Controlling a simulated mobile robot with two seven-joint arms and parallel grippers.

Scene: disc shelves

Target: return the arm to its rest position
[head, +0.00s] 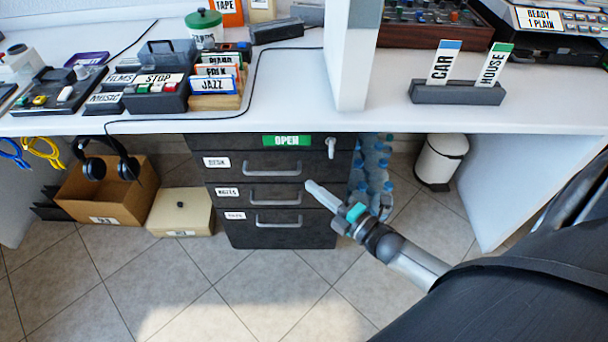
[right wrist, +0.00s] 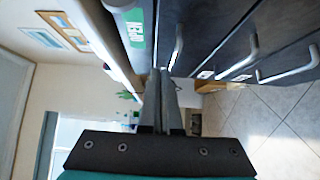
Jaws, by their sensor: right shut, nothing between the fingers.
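My right gripper (head: 320,193) is shut and empty. In the head view it reaches in from the lower right and stands in front of the dark drawer cabinet (head: 322,166) under the desk, near its right side. In the right wrist view the two fingers (right wrist: 161,100) lie together and point ahead along the drawer fronts. The cabinet's drawers look shut, and a green OPEN label (head: 286,141) is on its top strip. My left gripper is not in view.
The white desk (head: 290,110) overhangs the cabinet. A cardboard box (head: 105,200) with headphones and a beige box (head: 181,212) stand on the floor at left. Water bottles (head: 378,165) and a white bin (head: 437,162) stand at right. The tiled floor in front is clear.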

